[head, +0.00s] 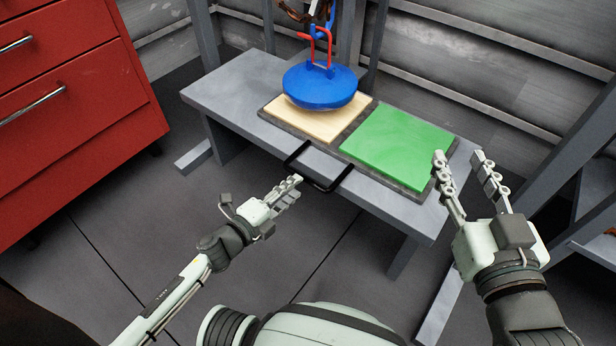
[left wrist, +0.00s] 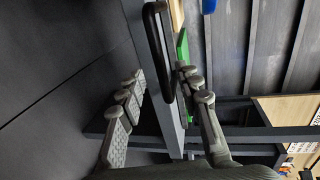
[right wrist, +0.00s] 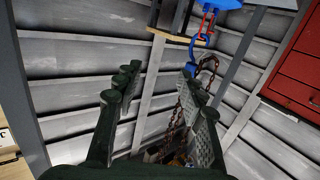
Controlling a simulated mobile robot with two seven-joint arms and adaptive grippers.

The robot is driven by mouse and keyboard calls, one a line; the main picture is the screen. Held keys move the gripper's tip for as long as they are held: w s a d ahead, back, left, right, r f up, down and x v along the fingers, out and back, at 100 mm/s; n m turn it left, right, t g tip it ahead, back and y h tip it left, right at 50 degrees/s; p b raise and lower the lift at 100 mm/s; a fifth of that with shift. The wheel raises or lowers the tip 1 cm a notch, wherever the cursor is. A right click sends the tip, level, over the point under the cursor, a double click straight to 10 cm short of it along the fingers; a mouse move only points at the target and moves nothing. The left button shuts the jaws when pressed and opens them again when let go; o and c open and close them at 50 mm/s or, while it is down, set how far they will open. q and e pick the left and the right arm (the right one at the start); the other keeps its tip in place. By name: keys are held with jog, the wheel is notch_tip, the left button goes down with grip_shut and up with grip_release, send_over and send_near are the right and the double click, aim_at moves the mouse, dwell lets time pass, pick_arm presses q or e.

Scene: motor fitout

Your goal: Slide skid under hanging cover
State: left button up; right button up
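The skid (head: 381,177) is a dark tray with a pale wooden pad (head: 316,122) and a green pad (head: 400,148), lying on the grey bench. Its black handle (head: 331,188) sticks out over the front edge. The round blue cover (head: 320,88) hangs from a red shackle (head: 330,48) over the wooden pad; I cannot tell whether they touch. My left gripper (head: 292,187) is open, just in front of the handle. In the left wrist view the handle (left wrist: 158,45) lies ahead, between the finger lines. My right gripper (head: 462,160) is open and empty, right of the green pad.
The grey bench (head: 225,95) has free surface left of the skid. A red drawer cabinet (head: 75,110) stands at the left. A chain and blue hook (right wrist: 193,50) show in the right wrist view. Grey posts and a shelf stand at the right. The floor in front is clear.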

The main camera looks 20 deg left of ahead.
aim_at(305, 177)
pick_arm(q)
jog(key=shift+x, duration=2.9)
pick_arm(e)
jog(key=shift+s+a+r+t+y, duration=0.1)
jog(key=shift+a+r+t+y, duration=0.15)
jog(key=shift+r, duration=0.4)
jog(key=shift+a+r+t+y, duration=0.15)
jog(key=shift+a+r+t, duration=0.2)
jog(key=shift+r, duration=0.3)
pick_arm(q)
jog(key=shift+c, duration=0.5)
grip_shut()
